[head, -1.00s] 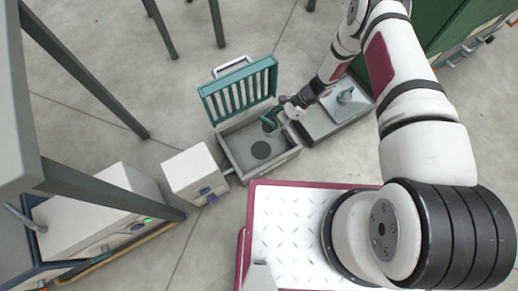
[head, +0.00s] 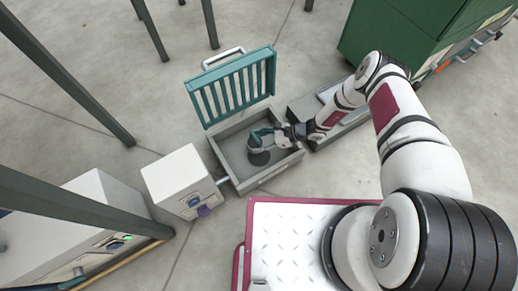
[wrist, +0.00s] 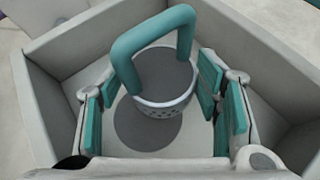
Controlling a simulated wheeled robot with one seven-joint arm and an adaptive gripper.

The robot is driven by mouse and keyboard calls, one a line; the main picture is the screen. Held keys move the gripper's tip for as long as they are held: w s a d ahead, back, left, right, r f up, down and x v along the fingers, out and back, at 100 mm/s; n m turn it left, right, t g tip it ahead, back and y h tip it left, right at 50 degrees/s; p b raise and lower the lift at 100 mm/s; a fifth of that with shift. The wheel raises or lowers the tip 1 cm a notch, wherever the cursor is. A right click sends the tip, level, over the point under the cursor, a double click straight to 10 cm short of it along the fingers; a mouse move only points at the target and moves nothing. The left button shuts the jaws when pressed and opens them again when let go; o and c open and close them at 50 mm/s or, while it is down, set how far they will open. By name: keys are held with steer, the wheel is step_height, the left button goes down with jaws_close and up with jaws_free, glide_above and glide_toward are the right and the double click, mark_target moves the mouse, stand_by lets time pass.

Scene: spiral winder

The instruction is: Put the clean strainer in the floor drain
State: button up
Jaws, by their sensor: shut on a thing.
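The strainer (wrist: 165,104) is a pale perforated basket with a dark top and a thick teal loop handle (wrist: 150,40). My gripper (head: 272,137) is shut on the strainer, its teal-padded fingers on either side in the wrist view (wrist: 153,100). The floor drain is a grey open box (head: 222,160) with its teal slatted grate (head: 236,88) raised at the back. The strainer hangs inside the box walls. A dark round hole (wrist: 146,136) shows in the floor below the basket, partly hidden by it. The basket appears to be above the floor; its exact height is unclear.
A white box (head: 182,178) stands left of the drain, joined by a short pipe. A grey tray (head: 338,136) lies to the right, mostly behind my arm. A green cabinet (head: 395,35) stands at the back right. Dark posts (head: 70,75) cross the left side.

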steer(key=shift+f+b, duration=1.1)
steer(key=shift+f, duration=1.25)
steer(key=shift+r, duration=0.1)
steer(key=o, duration=1.3)
steer(key=shift+o, duration=0.2)
steer(key=p+v, duration=0.4)
steer(key=v, duration=0.8)
steer(key=shift+w, duration=0.1)
